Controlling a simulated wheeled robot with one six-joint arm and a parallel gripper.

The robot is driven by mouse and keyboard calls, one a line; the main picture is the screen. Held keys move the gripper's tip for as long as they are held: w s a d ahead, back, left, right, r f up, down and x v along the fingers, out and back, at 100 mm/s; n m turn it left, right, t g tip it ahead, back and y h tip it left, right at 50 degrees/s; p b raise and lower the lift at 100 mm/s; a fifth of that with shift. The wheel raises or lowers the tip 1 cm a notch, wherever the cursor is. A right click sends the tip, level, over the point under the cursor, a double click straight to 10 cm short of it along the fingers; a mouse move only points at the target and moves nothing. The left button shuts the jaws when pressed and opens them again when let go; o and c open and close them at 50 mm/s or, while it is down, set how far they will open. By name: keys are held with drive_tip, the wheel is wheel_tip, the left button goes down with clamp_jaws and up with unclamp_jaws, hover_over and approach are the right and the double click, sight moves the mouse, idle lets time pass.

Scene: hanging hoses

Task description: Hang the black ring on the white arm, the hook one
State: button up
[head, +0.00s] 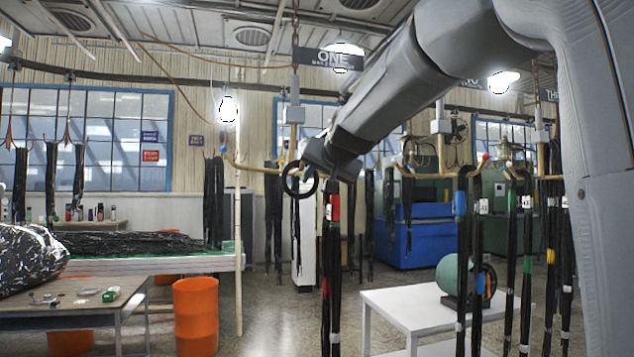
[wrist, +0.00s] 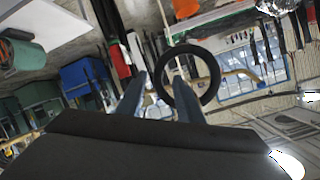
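The black ring (head: 299,178) is upright in the head view, just left of my gripper (head: 325,163). In the wrist view the ring (wrist: 212,82) is round and facing the camera, overlapping the right finger. The two fingers of my gripper (wrist: 157,85) stand apart with a gap between them. I cannot tell whether the ring touches a finger. The pale yellowish hook arm (head: 250,166) hangs under the sign ONE (head: 328,60). It reaches toward the ring from the left, and its other part is behind my gripper. I cannot tell whether it passes through the ring.
Black hoses hang close below and right of my gripper, one with a red band (head: 333,207). More hook arms with hoses (head: 510,200) hang at the right. A white table (head: 400,305), an orange bin (head: 196,315) and a workbench (head: 70,305) stand below.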

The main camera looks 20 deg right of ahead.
drive_tip(key=shift+b+v, duration=1.1)
drive_tip(key=shift+v, duration=2.8)
drive_tip(key=s+a+f+n+g, duration=0.1)
drive_tip(key=s+f+g, duration=0.15)
drive_tip(key=f, duration=0.95)
drive_tip(key=s+a+f+n+g, duration=0.1)
drive_tip(key=s+f+g, duration=0.15)
drive_tip(key=f, duration=0.85)
drive_tip(key=s+a+f+n+g, duration=0.1)
drive_tip(key=s+f+g, duration=0.15)
drive_tip(key=f, duration=0.95)
drive_tip(key=s+f+n+g, duration=0.2)
drive_tip(key=s+f+g, duration=0.4)
drive_tip(key=s+f, duration=1.4)
drive_tip(key=shift+s+a+n, duration=0.25)
drive_tip(key=shift+s+n, duration=0.05)
drive_tip(key=shift+s, duration=0.25)
